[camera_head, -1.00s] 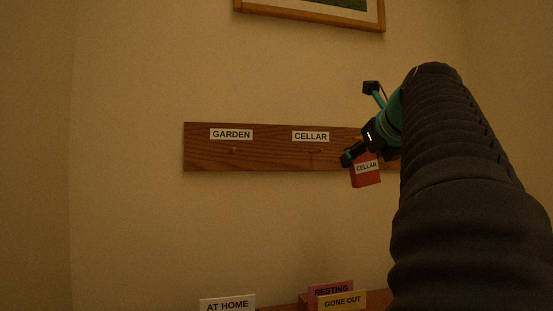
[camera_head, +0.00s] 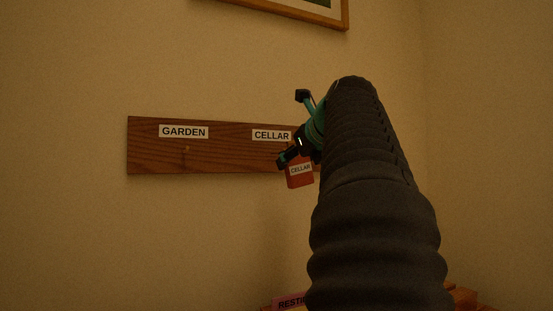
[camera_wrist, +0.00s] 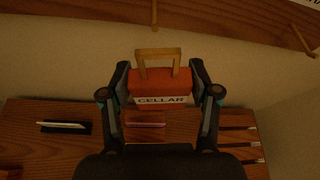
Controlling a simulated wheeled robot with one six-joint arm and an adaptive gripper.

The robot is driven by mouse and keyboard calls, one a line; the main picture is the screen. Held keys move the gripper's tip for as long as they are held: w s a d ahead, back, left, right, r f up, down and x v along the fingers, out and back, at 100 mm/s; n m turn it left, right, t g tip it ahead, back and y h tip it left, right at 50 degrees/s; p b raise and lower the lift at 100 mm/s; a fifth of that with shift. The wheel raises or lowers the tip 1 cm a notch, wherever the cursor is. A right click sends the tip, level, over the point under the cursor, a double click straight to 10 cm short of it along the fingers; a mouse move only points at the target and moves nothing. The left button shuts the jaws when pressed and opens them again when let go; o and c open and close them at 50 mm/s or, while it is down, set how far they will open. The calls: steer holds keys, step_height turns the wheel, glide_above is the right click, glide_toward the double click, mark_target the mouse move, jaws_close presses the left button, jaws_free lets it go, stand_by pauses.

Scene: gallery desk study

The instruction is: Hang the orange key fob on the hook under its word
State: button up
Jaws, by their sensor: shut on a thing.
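The orange-red key fob (camera_head: 300,174) is marked CELLAR and hangs tilted slightly in my gripper (camera_head: 287,158). The wrist view shows the fob (camera_wrist: 160,86) between the two fingers of my gripper (camera_wrist: 161,76), its squared tan loop (camera_wrist: 158,54) standing up above them. The wooden hook board (camera_head: 150,155) is on the wall, with a CELLAR label (camera_head: 271,135) just up and left of the fob. My gripper and arm hide the hook below that label and the board's right part. In the wrist view, one peg (camera_wrist: 154,14) is beyond the loop, apart from it.
The GARDEN label (camera_head: 184,132) has a bare peg (camera_head: 186,151) below it. Another peg (camera_wrist: 302,41) shows at right in the wrist view. A wooden desk (camera_wrist: 60,155) with a dark tray (camera_wrist: 48,128) lies below. A framed picture (camera_head: 300,12) hangs above the board.

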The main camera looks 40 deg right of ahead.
steer(key=shift+w+d+f+p, duration=0.1)
steer(key=shift+w+d, duration=0.15)
steer(key=shift+w, duration=0.8)
steer(key=shift+w+d+f+p, duration=0.1)
steer(key=shift+w+d, duration=0.1)
steer(key=shift+w, duration=0.85)
steer(key=shift+w+d+p, duration=0.1)
steer(key=shift+w+d, duration=0.15)
steer(key=shift+w, duration=0.8)
steer(key=shift+w+d+f, duration=0.15)
steer(key=shift+w+f, duration=0.25)
steer(key=shift+w, duration=0.15)
steer(key=o, duration=1.2)
steer(key=shift+o, duration=0.2)
steer(key=v, duration=1.2)
